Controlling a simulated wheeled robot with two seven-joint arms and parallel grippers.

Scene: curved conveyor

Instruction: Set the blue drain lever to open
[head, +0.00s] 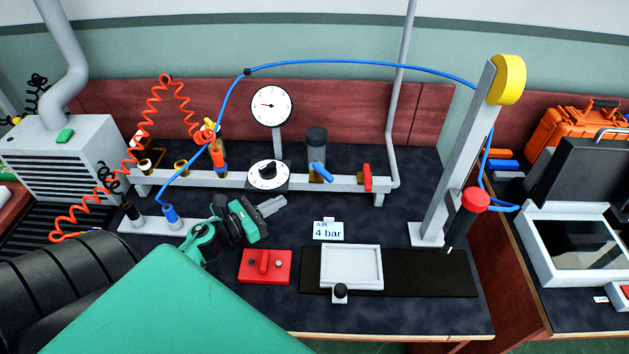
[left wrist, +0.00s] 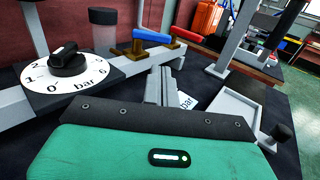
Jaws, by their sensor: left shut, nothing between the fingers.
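The blue drain lever (head: 322,173) sits below a dark cylinder (head: 316,142) on the grey rail, slanting down to the right in the head view. In the left wrist view the lever (left wrist: 154,37) lies beyond my fingertips, on a brass-coloured mount. My left gripper (head: 273,205), green and black with grey fingers, is shut and empty. Its fingertips point right, below and left of the lever, and appear apart from it. The fingers also show in the left wrist view (left wrist: 160,86). My right gripper is not in view.
A dial knob (head: 267,173) stands left of the lever. A red lever (head: 367,176) is to its right. The rail (head: 220,179) runs behind my gripper. A "4 bar" sign (head: 328,231), red box (head: 264,267) and pale tray (head: 351,266) stand in front.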

